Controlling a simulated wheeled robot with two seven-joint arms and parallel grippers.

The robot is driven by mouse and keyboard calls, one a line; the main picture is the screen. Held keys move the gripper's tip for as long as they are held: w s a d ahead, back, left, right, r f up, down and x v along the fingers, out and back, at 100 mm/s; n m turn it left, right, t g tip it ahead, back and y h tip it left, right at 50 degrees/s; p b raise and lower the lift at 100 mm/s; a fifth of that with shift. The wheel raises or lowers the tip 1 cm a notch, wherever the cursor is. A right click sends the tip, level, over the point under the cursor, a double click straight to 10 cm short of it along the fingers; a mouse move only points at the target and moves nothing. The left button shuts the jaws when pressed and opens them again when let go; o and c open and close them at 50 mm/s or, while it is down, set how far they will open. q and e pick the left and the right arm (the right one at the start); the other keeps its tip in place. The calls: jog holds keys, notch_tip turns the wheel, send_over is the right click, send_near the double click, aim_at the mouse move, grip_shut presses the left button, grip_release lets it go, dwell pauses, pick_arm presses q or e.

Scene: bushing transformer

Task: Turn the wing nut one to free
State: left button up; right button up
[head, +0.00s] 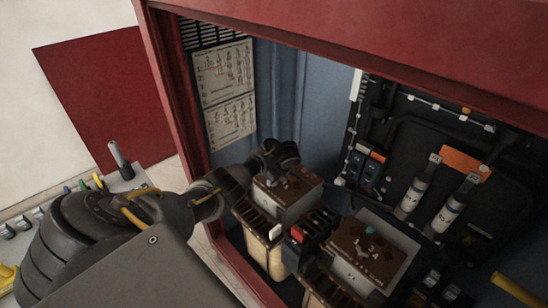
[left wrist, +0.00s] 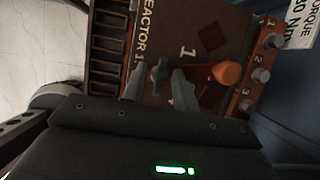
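A grey wing nut (left wrist: 158,75) stands on the brown top panel of a unit marked "REACTOR 1" and "1" (left wrist: 200,30) in the left wrist view. My left gripper (left wrist: 159,92) is open, with one finger on each side of the wing nut. Gaps show between the fingers and the nut, and it is not gripped. In the head view my left gripper (head: 280,158) is over the back of the left transformer unit (head: 290,195); the wing nut is hidden there. My right gripper is not in view.
Grey bolts (left wrist: 262,76) line the panel's right edge. A second brown-topped unit (head: 370,250) stands to the right. The red cabinet frame (head: 180,110) borders the opening on the left.

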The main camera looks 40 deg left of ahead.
pick_arm(q)
grip_shut()
